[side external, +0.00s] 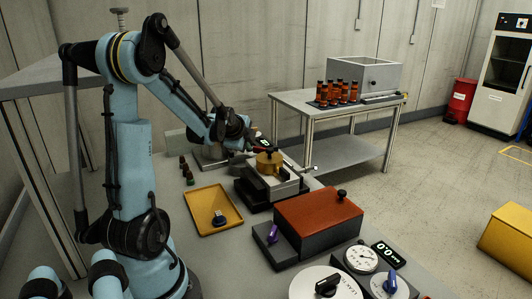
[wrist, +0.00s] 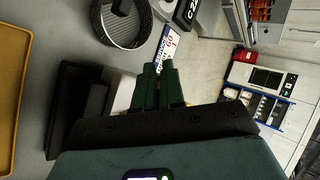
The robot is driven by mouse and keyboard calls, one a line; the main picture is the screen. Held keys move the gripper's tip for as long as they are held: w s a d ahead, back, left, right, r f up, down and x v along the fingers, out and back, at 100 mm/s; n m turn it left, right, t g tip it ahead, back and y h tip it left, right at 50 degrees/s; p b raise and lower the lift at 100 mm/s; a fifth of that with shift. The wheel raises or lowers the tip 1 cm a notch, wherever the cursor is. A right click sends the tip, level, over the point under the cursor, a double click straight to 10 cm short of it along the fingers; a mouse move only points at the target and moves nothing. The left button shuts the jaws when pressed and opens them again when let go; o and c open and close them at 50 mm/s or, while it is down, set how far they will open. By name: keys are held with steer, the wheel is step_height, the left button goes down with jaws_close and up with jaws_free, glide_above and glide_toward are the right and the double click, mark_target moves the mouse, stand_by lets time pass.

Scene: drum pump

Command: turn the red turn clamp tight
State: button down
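My gripper (wrist: 160,66) shows in the wrist view as two dark green fingers, close together with a narrow gap. A bit of red shows just right of the fingers; I cannot tell whether it belongs to the clamp. The gripper's tips and any contact with the clamp are hidden in the side external view.
A yellow tray (side external: 232,228) with a dark knob lies in front of the fixture. A red-topped box (side external: 318,217) stands to its right, with a gauge (side external: 360,258) and dials nearer. A round dark-rimmed dish (wrist: 122,22) is beyond my fingers in the wrist view.

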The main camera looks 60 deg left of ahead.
steer(key=s+d+r, duration=0.2)
steer(key=s+r, duration=0.4)
steer(key=s, duration=0.1)
steer(key=w+d+n+g+y, duration=0.2)
steer(key=w+d+n+g, duration=0.15)
steer(key=d, duration=0.45)
steer(key=shift+n+t, duration=0.35)
steer(key=shift+n, duration=0.2)
steer(key=shift+w+x, duration=0.2)
steer(key=shift+x, duration=2.25)
steer(key=shift+w+x, duration=0.25)
steer(key=shift+x, duration=2.2)
steer(key=shift+d, duration=0.15)
steer(key=shift+s+a+r+m+t+h, duration=0.15)
steer(key=shift+m+t+h, duration=0.2)
steer(key=shift+m+t, duration=0.3)
steer(key=shift+a+f+m+t+h, duration=0.1)
steer(key=shift+m+t+h, duration=0.3)
steer(key=shift+m, duration=0.45)
steer(key=shift+a, duration=0.15)
steer(key=shift+s+a, duration=0.25)
steer(key=shift+a, duration=0.7)
steer(key=shift+w+a, duration=0.2)
steer(key=shift+a, duration=0.55)
